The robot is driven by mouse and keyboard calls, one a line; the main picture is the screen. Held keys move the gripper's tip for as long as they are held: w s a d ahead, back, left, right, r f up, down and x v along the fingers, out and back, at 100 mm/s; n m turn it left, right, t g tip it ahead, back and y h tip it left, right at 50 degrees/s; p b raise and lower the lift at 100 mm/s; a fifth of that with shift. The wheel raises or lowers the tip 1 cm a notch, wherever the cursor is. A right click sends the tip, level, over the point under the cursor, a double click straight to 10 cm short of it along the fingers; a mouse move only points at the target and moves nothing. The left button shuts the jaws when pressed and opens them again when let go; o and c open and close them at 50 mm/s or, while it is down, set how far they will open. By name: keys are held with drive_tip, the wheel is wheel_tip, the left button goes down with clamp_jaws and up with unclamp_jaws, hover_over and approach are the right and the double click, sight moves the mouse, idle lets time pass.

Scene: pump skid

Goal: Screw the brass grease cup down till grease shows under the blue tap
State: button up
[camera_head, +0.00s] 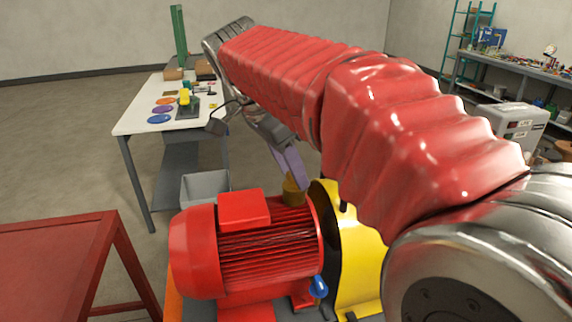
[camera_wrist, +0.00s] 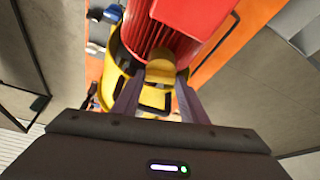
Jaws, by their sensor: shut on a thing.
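The brass grease cup (camera_head: 292,192) stands at the top of the pump set, behind the red motor and beside the yellow guard. In the wrist view the cup (camera_wrist: 160,68) sits between the two finger ends. My gripper (camera_head: 300,182) reaches down to it from above and is shut on it; the wrist view also shows my gripper (camera_wrist: 158,84). The blue tap (camera_head: 319,287) is low at the motor's right end in the head view. A blue part, likely the tap, shows in the wrist view (camera_wrist: 113,13). No grease can be made out under the tap.
The red motor (camera_head: 255,245) and yellow guard (camera_head: 352,248) crowd the cup. A grey bin (camera_head: 205,186) stands behind the motor. A white-topped table (camera_head: 140,120) with coloured discs is at back left, a red bench (camera_head: 50,250) at front left.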

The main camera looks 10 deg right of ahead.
drive_tip(key=shift+m, duration=0.5)
drive_tip(key=shift+a, duration=0.1)
drive_tip(key=o, duration=1)
drive_tip(key=shift+o, duration=0.2)
drive_tip(key=shift+r, duration=0.15)
drive_tip(key=w+v, duration=0.1)
drive_tip(key=v, duration=1.2)
drive_tip(key=shift+s+r, duration=0.2)
drive_tip(key=shift+s, duration=0.05)
drive_tip(key=shift+a, duration=0.1)
